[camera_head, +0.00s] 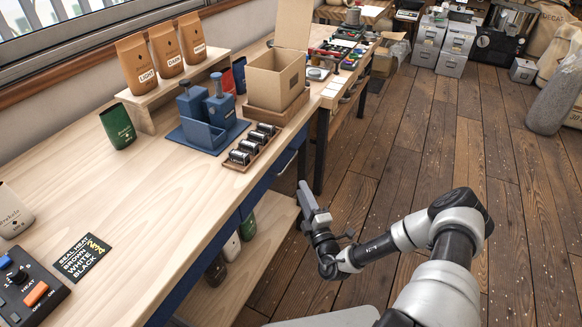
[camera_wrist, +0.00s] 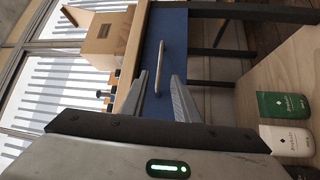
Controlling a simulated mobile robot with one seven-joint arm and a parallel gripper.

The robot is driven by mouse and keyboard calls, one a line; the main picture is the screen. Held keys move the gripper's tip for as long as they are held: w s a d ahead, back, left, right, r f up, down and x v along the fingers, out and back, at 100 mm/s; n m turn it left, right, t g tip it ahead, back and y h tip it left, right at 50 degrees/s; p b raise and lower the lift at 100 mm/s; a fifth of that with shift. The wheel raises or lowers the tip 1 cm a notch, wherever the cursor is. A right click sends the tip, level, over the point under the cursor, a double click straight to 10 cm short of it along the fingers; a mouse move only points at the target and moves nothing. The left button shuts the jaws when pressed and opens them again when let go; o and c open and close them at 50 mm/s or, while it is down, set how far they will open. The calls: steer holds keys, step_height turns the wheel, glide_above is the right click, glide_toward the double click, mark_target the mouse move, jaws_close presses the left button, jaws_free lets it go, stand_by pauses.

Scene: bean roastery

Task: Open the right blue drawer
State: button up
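The right blue drawer (camera_wrist: 172,40) shows in the wrist view as a flat blue front under the wooden bench top, with a pale bar handle (camera_wrist: 160,68). In the head view the drawer front (camera_head: 266,183) is a narrow blue strip below the bench edge and looks flush with it. My gripper (camera_wrist: 160,88) is open and empty, its two grey fingers pointing at the drawer front, with the handle between them in the picture. Whether they reach around the handle cannot be told. In the head view my gripper (camera_head: 306,190) is beside the bench front.
The bench top (camera_head: 185,190) holds a cardboard box (camera_head: 275,82), a blue tamper stand (camera_head: 207,125), a tray of small tins (camera_head: 252,147) and coffee bags. A lower shelf (camera_head: 262,262) with bags (camera_wrist: 284,105) lies below the drawers. A dark bench leg (camera_head: 320,155) stands nearby. The floor right is open.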

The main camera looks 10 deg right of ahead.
steer(key=w+a+r+b, duration=0.1)
steer(key=w+a, duration=0.1)
steer(key=w, duration=1)
steer(key=shift+r, duration=0.35)
jaws_close()
